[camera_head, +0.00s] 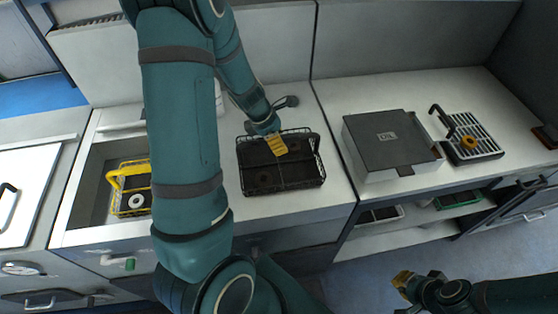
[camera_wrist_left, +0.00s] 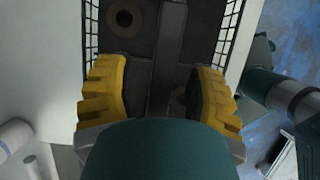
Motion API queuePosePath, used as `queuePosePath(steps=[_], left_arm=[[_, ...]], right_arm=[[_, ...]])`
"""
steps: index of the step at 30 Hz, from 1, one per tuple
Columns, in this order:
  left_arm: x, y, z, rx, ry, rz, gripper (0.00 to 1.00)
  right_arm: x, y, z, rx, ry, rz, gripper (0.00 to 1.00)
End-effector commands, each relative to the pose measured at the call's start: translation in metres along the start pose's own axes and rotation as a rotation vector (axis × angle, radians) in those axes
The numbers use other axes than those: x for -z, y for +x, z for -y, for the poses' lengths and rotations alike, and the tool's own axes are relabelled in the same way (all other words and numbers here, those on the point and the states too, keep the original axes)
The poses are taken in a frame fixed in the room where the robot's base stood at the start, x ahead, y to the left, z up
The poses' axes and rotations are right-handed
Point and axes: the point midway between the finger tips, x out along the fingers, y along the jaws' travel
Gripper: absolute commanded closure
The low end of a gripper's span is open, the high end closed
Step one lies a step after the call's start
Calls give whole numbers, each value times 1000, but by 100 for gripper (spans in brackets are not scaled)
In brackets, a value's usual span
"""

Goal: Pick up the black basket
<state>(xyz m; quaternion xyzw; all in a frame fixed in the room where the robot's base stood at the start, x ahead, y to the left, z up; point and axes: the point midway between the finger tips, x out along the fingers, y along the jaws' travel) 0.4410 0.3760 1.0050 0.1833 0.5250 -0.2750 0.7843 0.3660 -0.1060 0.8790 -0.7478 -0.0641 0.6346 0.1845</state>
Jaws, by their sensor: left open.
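The black basket (camera_head: 300,183) is a wire-sided tray with a dark inside, standing on the white counter in the middle of the head view. My left gripper (camera_head: 277,145) is over its back part, yellow fingers pointing down. In the left wrist view the open fingers (camera_wrist_left: 160,95) are apart, with the basket's central bar (camera_wrist_left: 166,50) running between them. I cannot tell whether they touch it. Round marks show on the basket's floor. My right gripper (camera_head: 403,279) is at the lower right, away from the basket; its opening is unclear.
A yellow basket (camera_head: 115,185) sits in a sink-like recess at left. A grey box (camera_head: 390,140) and a black slotted rack (camera_head: 475,145) with an orange part stand on the right counter. Shelves below hold trays. My left arm covers the counter left of the black basket.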

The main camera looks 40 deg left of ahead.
Motion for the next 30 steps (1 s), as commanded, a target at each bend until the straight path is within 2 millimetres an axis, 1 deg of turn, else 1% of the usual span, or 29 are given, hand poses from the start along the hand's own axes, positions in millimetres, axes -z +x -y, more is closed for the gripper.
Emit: queuePosePath(steps=[1, 3, 30], left_arm=[[0, 4, 0, 0, 1, 0, 46], [0, 6, 0, -1, 2, 0, 46], [2, 10, 0, -1, 1, 0, 46]], right_arm=[[0, 2, -1, 0, 0, 0, 100], [0, 2, -1, -1, 0, 0, 100], [-1, 4, -2, -1, 0, 0, 100]])
